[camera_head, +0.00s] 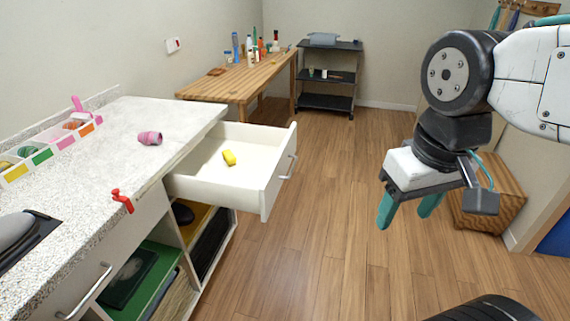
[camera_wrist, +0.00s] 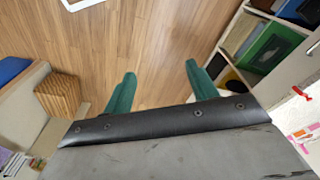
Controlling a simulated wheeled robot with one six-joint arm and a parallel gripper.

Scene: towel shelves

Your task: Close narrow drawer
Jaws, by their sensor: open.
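The narrow white drawer (camera_head: 262,184) is pulled out from the counter's far end in the head view. It has a metal handle (camera_head: 289,167) on its front and a small yellow object (camera_head: 229,157) inside. My gripper (camera_head: 407,216) is to the right of the drawer, above the floor, with its teal fingers apart and nothing between them. In the wrist view, my gripper (camera_wrist: 158,90) is open over bare wood floor. The drawer is not clearly in the wrist view.
The speckled counter (camera_head: 90,190) holds a pink roll (camera_head: 149,138) and a red clamp (camera_head: 122,200). Open shelves (camera_head: 165,265) lie below it. A wooden table (camera_head: 245,80), a black cart (camera_head: 328,77) and a wicker box (camera_head: 490,195) stand around. Floor between drawer and gripper is clear.

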